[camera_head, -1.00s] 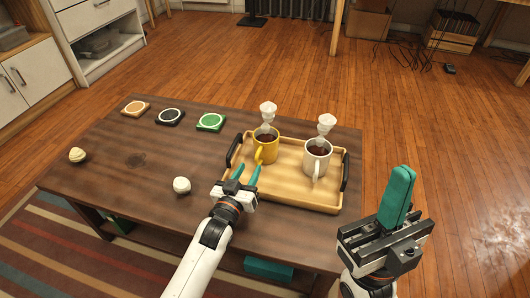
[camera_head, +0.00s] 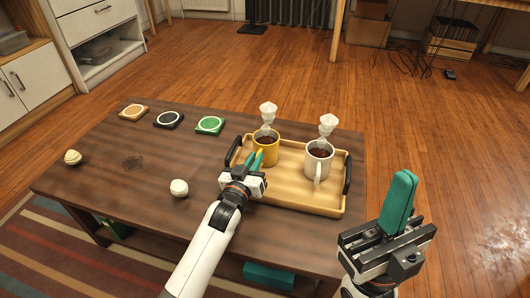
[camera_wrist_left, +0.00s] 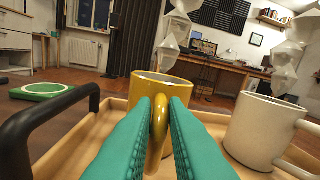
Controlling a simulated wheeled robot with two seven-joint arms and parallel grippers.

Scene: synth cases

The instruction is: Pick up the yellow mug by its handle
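The yellow mug (camera_head: 266,153), filled with dark liquid, stands upright on the wooden tray (camera_head: 310,205). Its handle faces my left gripper. My left gripper (camera_head: 257,158) is over the tray's near left part, its teal fingers close together.
A white mug (camera_head: 318,163) stands right of the yellow one on the tray. White faceted ornaments (camera_head: 328,125) show behind both mugs. The tray's black left handle (camera_wrist_left: 40,125) is close to my left gripper. Coasters (camera_head: 209,125) lie at the back left; a white ball (camera_head: 179,188) lies nearer.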

